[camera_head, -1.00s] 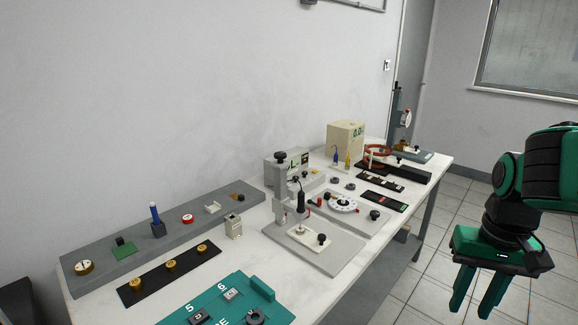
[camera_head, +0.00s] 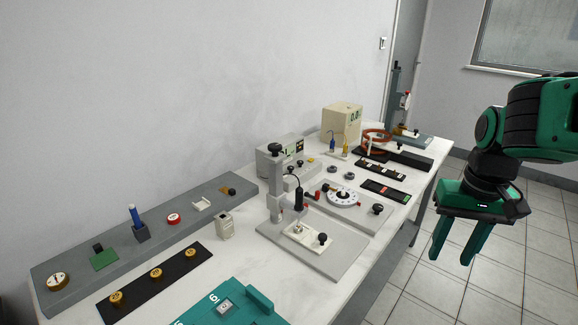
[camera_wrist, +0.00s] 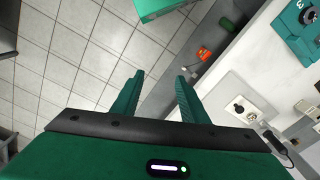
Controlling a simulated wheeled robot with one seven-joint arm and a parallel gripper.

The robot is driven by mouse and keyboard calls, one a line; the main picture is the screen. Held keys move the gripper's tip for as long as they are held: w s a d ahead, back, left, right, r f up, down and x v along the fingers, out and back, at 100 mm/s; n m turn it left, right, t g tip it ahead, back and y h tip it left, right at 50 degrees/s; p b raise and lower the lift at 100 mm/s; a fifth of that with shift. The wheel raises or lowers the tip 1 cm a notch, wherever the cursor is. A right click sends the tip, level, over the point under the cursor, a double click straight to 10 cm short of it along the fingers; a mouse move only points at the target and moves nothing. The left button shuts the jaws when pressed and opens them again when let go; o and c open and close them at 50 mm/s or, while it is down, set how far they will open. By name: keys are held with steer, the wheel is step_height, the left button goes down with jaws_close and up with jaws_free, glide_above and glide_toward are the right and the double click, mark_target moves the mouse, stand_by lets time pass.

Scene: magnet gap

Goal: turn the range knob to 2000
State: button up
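My gripper (camera_head: 455,250) hangs at the right of the head view, beyond the table's front edge and over the floor. Its two green fingers are apart with nothing between them; the wrist view shows the same (camera_wrist: 158,95). No knob is clearly marked as the range knob. A grey instrument box (camera_head: 276,160) with a dark display stands at the back middle of the table, with small controls on its front too small to read. A white dial (camera_head: 341,198) with a dark knob is in front of it. My gripper is far from both.
A white table (camera_head: 258,255) runs along the wall. A clamp stand (camera_head: 277,190) rises mid-table before the grey box. A teal panel (camera_head: 225,308) is nearest; a cream box (camera_head: 342,118) stands farther back.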

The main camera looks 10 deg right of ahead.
steer(key=w+r+n+t, duration=0.1)
steer(key=w+r, duration=0.1)
steer(key=w, duration=0.6)
steer(key=w+r+n, duration=0.1)
steer(key=w+r, duration=0.1)
steer(key=w, duration=0.5)
steer(key=n+t+y, duration=0.1)
steer(key=n+t, duration=0.2)
steer(key=n, duration=0.3)
glide_above(291, 167)
steer(key=s, duration=0.5)
step_height(291, 167, down, 5)
steer(key=x, duration=0.9)
steer(key=shift+w+d+f, duration=0.3)
steer(key=shift+d, duration=0.15)
